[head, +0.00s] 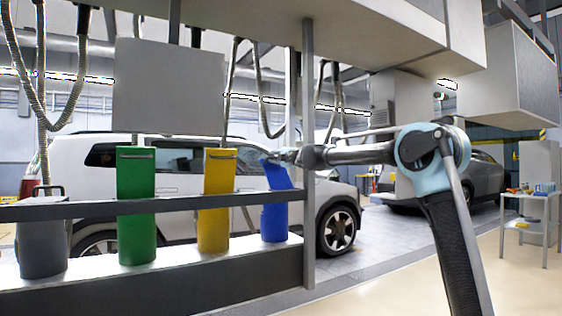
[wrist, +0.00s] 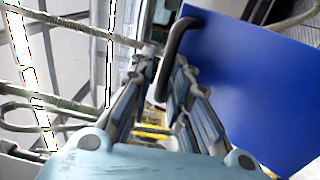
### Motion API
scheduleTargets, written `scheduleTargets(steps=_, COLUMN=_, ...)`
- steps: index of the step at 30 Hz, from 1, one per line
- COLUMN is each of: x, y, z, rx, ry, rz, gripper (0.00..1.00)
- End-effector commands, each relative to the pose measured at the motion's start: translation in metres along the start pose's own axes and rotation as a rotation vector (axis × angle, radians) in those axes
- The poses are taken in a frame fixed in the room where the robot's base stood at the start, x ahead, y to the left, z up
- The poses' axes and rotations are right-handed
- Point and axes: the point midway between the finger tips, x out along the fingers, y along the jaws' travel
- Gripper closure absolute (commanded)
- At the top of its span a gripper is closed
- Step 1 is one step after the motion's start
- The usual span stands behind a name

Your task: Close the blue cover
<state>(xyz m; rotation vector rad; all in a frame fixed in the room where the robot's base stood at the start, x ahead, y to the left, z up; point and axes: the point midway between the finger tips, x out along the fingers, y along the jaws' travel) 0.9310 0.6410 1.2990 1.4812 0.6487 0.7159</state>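The blue cover (head: 277,176) is the tilted upper part of the blue container (head: 274,220) at the right end of the row in the head view. It stands at an angle above the container, not flush with it. In the wrist view, the blue cover (wrist: 255,85) fills the right side, with a dark curved handle (wrist: 178,45) at its left edge. My gripper (head: 284,156) is at the cover's top edge. In the wrist view my gripper (wrist: 165,62) has its fingers apart, with the handle between them. Contact with the handle is unclear.
Yellow (head: 216,200), green (head: 136,205) and grey (head: 42,235) containers stand to the left in the same rack. A dark rail (head: 180,204) crosses their front, and a grey post (head: 309,240) stands right of the blue one. A white car (head: 170,165) is behind.

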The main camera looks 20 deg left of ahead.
Motion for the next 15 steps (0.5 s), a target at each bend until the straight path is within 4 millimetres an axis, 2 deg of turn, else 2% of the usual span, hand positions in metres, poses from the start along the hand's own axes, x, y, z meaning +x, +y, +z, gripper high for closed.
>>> scheduleTargets(steps=9, x=-0.003, y=0.001, z=0.004, rx=0.000, ry=-0.005, rz=0.000, gripper=0.84)
scheduleTargets(steps=15, x=-0.021, y=0.001, z=0.004, rx=-0.001, ry=-0.005, rz=-0.001, gripper=0.84)
